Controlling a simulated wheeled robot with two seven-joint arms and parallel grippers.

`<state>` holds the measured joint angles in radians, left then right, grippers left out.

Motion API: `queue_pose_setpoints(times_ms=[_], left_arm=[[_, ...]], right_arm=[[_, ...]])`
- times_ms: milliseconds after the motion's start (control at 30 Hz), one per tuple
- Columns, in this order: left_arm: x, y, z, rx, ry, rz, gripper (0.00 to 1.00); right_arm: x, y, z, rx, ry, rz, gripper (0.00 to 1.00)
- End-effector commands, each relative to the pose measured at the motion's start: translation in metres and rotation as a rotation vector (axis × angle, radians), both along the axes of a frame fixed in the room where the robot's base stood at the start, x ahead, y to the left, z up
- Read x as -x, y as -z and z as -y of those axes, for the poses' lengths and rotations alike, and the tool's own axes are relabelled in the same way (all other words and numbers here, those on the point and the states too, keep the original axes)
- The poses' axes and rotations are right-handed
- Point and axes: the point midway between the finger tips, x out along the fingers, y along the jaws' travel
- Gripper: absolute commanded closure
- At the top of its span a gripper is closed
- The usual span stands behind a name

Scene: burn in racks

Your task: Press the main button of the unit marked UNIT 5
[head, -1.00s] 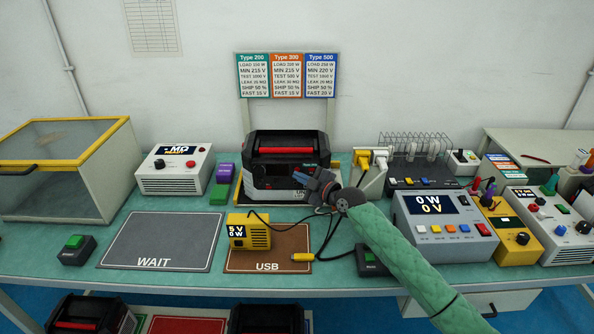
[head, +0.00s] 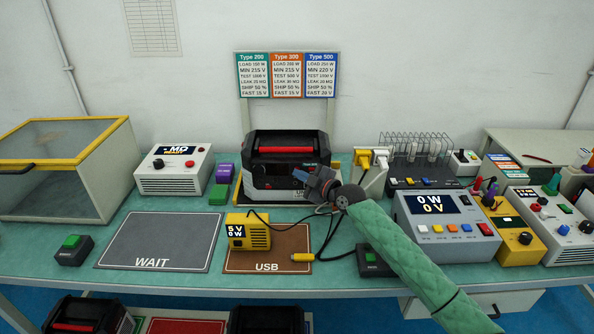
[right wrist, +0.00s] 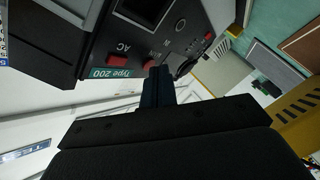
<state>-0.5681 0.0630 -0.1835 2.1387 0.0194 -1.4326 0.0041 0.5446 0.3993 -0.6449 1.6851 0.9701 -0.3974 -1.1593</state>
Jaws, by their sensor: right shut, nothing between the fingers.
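A black power unit (head: 262,170) with a red-striped handle stands upright at the back middle of the bench. Its front mark is partly hidden by my gripper, so I cannot read its number. In the right wrist view its front panel (right wrist: 180,50) shows a Type 200 label, an AC label and several red buttons. My right gripper (head: 305,180) is shut and empty, in front of the panel's right part. In the wrist view its fingertips (right wrist: 158,74) are close to a red button (right wrist: 149,65); I cannot tell whether they touch. My left gripper is out of view.
A yellow USB load (head: 257,235) with a cable sits on the brown USB mat (head: 240,265). White and yellow plugs (head: 372,160) stand right of the unit. A grey meter (head: 440,228) is right of my arm. The WAIT mat (head: 155,240) is bare. More units (head: 267,320) sit below.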

Motion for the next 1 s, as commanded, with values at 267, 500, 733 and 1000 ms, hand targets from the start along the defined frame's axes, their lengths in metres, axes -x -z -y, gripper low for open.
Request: queue_pose_setpoints(times_ms=[267,500,733,1000], left_arm=[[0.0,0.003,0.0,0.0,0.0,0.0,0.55],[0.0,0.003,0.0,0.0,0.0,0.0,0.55],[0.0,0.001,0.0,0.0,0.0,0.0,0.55],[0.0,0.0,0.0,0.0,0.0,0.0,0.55]], right_arm=[[-0.002,0.001,0.0,0.0,0.0,0.0,1.0],[-0.002,0.0,0.0,0.0,0.0,0.0,1.0],[0.005,0.0,0.0,0.001,0.001,0.0,1.0],[0.01,-0.001,0.0,0.001,0.0,0.001,1.0]])
